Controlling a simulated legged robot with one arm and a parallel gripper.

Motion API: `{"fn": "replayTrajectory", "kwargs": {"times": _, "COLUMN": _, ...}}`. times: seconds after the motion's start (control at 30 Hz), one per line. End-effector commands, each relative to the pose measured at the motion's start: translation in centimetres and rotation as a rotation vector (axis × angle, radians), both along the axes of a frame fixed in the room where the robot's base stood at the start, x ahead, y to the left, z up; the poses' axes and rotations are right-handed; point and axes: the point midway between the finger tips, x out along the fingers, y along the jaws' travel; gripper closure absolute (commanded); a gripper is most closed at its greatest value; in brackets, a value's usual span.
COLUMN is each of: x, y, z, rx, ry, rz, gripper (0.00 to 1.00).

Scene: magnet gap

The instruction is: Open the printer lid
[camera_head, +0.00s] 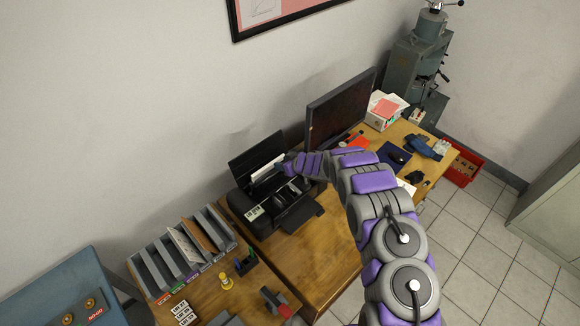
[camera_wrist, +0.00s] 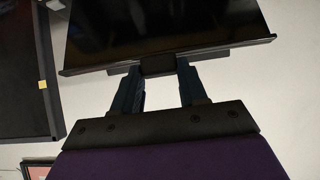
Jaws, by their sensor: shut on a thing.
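The black printer (camera_head: 272,205) stands on the wooden desk, with an upright black panel and a white sheet-like surface at its back. My gripper (camera_head: 288,165) is at the printer's upper right side, by the white surface. In the wrist view, my gripper (camera_wrist: 158,70) has its two fingers on either side of a small dark tab. The tab is at the near edge of a glossy black panel (camera_wrist: 165,30), which seems to be the printer lid. The gripper is shut on this tab. My arm hides part of the printer's right side, so the lid's angle is hard to tell.
A black monitor (camera_head: 340,105) stands close to the right of the printer. A file sorter (camera_head: 180,250), a yellow stamp-like item (camera_head: 226,282) and small label blocks are on the left. The desk (camera_head: 315,255) in front of the printer is clear. A wall is behind.

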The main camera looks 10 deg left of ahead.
Motion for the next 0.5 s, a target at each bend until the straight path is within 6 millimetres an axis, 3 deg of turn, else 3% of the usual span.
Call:
{"fn": "replayTrajectory", "kwargs": {"times": 0.03, "x": 0.6, "y": 0.6, "z": 0.8, "rx": 0.006, "ry": -0.009, "rz": 0.001, "gripper": 1.0}}
{"fn": "replayTrajectory", "kwargs": {"times": 0.2, "x": 1.4, "y": 1.9, "z": 1.1, "rx": 0.007, "ry": -0.006, "rz": 0.003, "gripper": 1.0}}
{"fn": "replayTrajectory", "kwargs": {"times": 0.5, "x": 2.3, "y": 2.8, "z": 1.4, "rx": 0.007, "ry": -0.004, "rz": 0.0, "gripper": 1.0}}
